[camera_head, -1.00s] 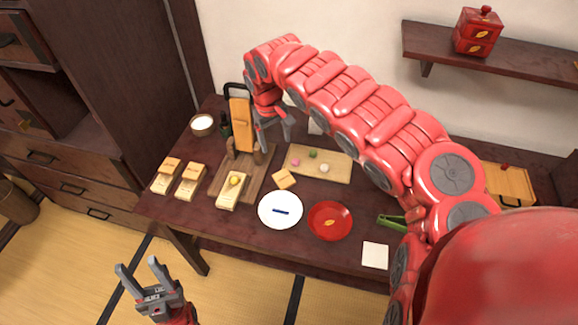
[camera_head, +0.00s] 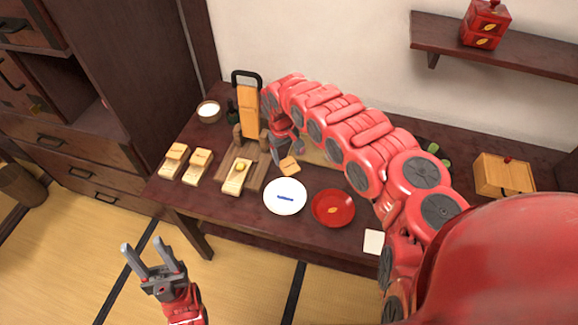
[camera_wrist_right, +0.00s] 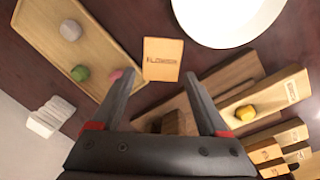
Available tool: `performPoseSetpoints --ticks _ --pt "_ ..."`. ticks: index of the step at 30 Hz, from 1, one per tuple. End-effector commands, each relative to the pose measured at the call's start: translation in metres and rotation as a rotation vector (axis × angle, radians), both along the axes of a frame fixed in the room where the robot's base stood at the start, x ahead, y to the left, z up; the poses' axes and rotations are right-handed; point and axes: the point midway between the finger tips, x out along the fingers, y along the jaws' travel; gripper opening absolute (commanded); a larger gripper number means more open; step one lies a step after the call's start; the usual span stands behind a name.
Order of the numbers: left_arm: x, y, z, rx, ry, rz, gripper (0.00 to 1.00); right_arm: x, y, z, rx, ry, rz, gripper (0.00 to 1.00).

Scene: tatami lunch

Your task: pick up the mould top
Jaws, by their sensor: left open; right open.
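The mould top, a small pale wooden block (camera_head: 289,167), lies loose on the dark table just behind the white plate. In the right wrist view the mould top (camera_wrist_right: 162,58) shows engraved marks and lies just ahead of the fingertips, between their lines. My right gripper (camera_wrist_right: 158,76) is open and empty, pointing at it; whether it touches is not clear. In the head view my right gripper (camera_head: 281,156) is just behind the block, partly hidden by its arm. A mould base (camera_head: 233,187) with a yellow ball stands to the left. My left gripper (camera_head: 144,245) is open and empty in front of the table.
A white plate (camera_head: 271,203) and a red plate (camera_head: 348,208) lie in front. A tray (camera_wrist_right: 104,34) with coloured balls is beside the mould top. Two closed moulds (camera_head: 172,163) (camera_head: 196,168) stand at left. An upright wooden piece (camera_head: 248,112) rises behind.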

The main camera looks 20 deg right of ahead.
Motion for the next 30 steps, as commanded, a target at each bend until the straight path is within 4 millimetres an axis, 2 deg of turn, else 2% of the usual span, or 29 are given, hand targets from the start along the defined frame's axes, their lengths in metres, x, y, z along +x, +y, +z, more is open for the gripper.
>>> performPoseSetpoints --ticks 5,9,20,30 --pt "0.000 0.000 0.007 0.000 0.000 0.000 0.50 -0.002 0.001 -0.022 0.004 0.002 0.000 0.78" --pt "0.000 0.000 0.006 0.000 0.000 0.000 0.50 -0.002 0.000 -0.038 0.004 0.002 0.001 0.78" --pt "0.000 0.000 0.006 0.000 0.000 0.000 0.50 -0.001 -0.003 -0.045 0.000 0.000 0.000 0.78" --pt "0.000 0.000 0.006 0.000 0.000 0.000 0.50 -0.001 -0.003 -0.045 0.001 0.001 0.000 0.16"
